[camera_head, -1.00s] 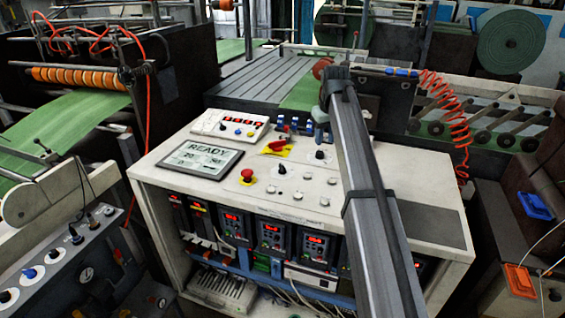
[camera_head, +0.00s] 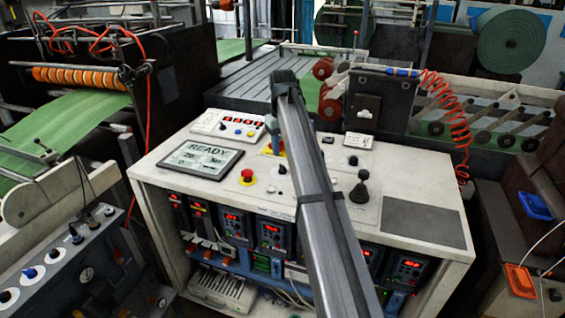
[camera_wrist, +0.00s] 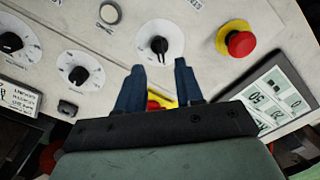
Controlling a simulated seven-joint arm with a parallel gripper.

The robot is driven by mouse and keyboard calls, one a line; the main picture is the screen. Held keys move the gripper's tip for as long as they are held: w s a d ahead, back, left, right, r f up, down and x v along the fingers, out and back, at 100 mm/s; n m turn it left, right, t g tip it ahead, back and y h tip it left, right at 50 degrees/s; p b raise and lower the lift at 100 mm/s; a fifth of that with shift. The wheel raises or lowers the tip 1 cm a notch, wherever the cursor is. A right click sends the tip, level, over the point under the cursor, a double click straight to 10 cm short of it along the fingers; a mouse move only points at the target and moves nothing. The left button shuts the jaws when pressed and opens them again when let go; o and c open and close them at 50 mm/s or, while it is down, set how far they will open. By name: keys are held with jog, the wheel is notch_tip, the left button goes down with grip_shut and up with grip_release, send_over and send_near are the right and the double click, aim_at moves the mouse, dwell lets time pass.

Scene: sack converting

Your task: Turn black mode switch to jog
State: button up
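In the wrist view a black knob (camera_wrist: 159,45) sits on a round white dial, just beyond my fingertips; its pointer runs roughly up and down in the picture. It also shows partly in the head view (camera_head: 282,170), close to the arm. Two more black knobs on white dials lie to the left, one nearer (camera_wrist: 79,75) and one farther (camera_wrist: 10,42). The dial labels are too small to read. My gripper (camera_wrist: 159,66) is open and empty, its blue fingers apart. In the head view my arm hides part of the panel and most of the gripper.
A red mushroom button (camera_wrist: 239,42) stands right of the knob. A red switch on a yellow plate (camera_wrist: 160,101) shows between the fingers. The display (camera_head: 200,160) reads READY. A black lever (camera_head: 360,190) rises on the panel's right side, beside a bare dark mat (camera_head: 425,222).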

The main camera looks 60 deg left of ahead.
aim_at(283, 169)
jog(key=shift+f, duration=3.05)
grip_shut()
